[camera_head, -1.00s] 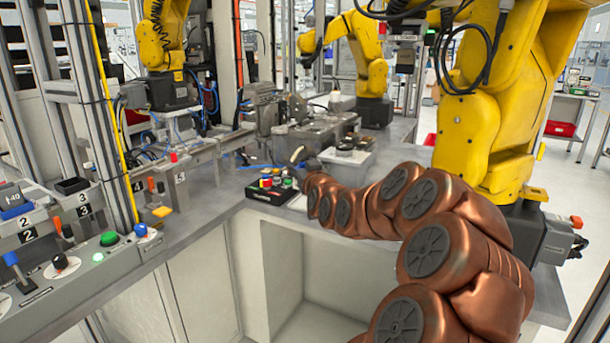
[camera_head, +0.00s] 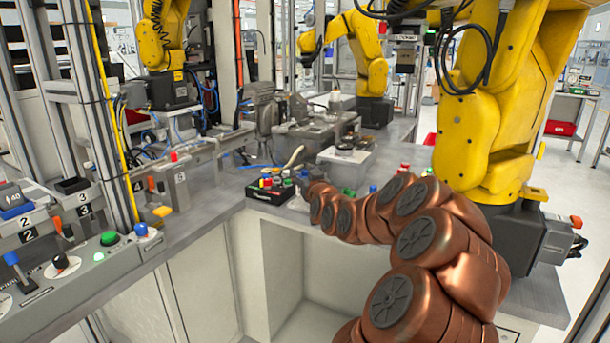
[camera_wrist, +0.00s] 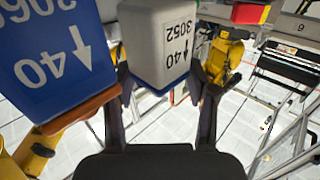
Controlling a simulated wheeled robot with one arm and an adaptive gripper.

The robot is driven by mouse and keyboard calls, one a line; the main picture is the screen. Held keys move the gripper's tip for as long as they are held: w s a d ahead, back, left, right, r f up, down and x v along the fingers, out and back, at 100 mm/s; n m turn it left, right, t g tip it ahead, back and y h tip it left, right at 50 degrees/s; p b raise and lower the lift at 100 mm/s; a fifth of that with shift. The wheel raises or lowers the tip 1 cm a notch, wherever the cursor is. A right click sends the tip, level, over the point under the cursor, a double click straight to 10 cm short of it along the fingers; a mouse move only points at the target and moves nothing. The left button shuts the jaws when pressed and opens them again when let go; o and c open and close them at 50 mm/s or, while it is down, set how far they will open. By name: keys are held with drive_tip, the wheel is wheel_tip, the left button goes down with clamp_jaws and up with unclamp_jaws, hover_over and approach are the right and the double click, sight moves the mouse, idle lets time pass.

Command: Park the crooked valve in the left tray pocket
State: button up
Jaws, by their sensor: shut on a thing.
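In the wrist view my gripper (camera_wrist: 158,78) has its two fingers on either side of a white valve block (camera_wrist: 158,40) marked 3052 with a blue end. It is shut on this block. A blue valve block (camera_wrist: 55,55) with an orange-brown end stands close beside it on the left. In the head view a black tray (camera_head: 268,198) holds several small valves with coloured ends. I cannot make out the tray pockets or which valve is crooked.
More coloured pieces (camera_head: 371,188) show on the bench just behind my arm. A large yellow robot arm (camera_head: 490,110) stands close on the right. The grey bench (camera_head: 200,215) left of the black tray is clear.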

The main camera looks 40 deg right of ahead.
drive_tip(key=shift+a+f+b, duration=0.1)
drive_tip(key=shift+f+b, duration=0.6)
drive_tip(key=shift+b, duration=0.05)
drive_tip(key=o, duration=1.2)
drive_tip(key=shift+r, duration=0.2)
drive_tip(key=shift+r+p, duration=0.6)
drive_tip(key=shift+p, duration=0.2)
drive_tip(key=b+v, duration=0.1)
drive_tip(key=v, duration=1.1)
drive_tip(key=shift+f, duration=0.15)
